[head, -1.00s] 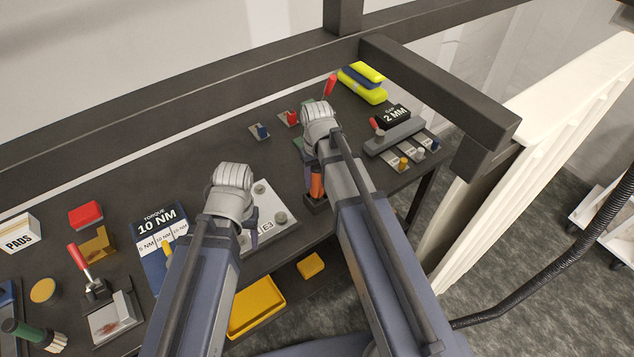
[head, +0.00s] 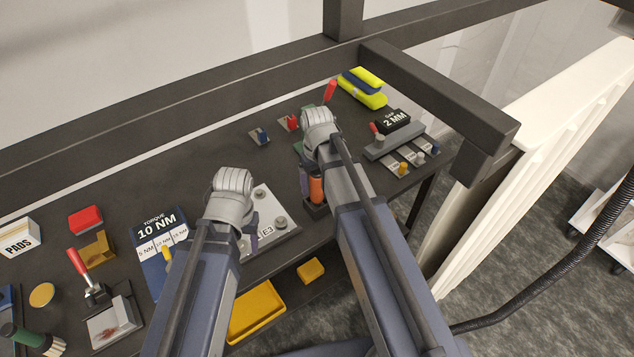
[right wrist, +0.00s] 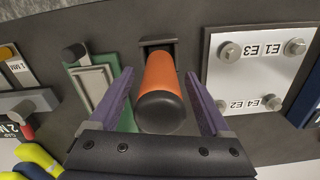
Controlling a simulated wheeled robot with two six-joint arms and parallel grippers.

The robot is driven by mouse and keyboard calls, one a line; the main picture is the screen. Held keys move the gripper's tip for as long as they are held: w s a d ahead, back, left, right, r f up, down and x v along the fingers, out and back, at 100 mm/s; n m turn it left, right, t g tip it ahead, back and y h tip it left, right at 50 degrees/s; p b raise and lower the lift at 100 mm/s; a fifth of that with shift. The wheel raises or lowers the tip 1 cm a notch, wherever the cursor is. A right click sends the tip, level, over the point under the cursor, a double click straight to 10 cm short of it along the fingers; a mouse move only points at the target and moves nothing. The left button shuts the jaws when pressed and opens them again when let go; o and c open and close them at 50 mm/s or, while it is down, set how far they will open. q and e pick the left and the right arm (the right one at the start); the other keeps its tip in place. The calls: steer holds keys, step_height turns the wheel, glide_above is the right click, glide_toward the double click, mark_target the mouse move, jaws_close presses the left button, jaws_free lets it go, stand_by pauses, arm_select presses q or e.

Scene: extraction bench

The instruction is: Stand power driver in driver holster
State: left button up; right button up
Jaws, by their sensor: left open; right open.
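The power driver, an orange cylinder with a black end cap (right wrist: 160,90), stands at the dark driver holster (right wrist: 158,45) near the bench's front edge. In the head view, the orange driver body (head: 317,189) shows beside my right arm, above the dark holster (head: 315,209). My right gripper (right wrist: 163,88) is open, with one purple finger on each side of the driver. I cannot tell whether either finger touches it. In the head view my right gripper (head: 305,181) is mostly hidden by its wrist. My left gripper (head: 249,222) is open over the metal plate, its fingers mostly hidden.
The metal plate with bolts (head: 284,234) lies left of the holster. A blue torque card (head: 150,250) lies left.

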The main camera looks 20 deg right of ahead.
step_height(320, 180, up, 12)
steer(key=p, duration=1.2)
steer(key=shift+r, duration=0.15)
arm_select(q)
step_height(320, 180, up, 12)
arm_select(e)
steer(key=s+a+n+h, duration=0.1)
steer(key=s+a, duration=0.9)
steer(key=s, duration=0.4)
steer(key=shift+s+a+n, duration=0.2)
steer(key=shift+a+n, duration=0.05)
steer(key=shift+n, duration=0.15)
arm_select(q)
steer(key=shift+r, duration=0.1)
steer(key=shift+s, duration=0.15)
arm_select(e)
steer(key=shift+s, duration=0.1)
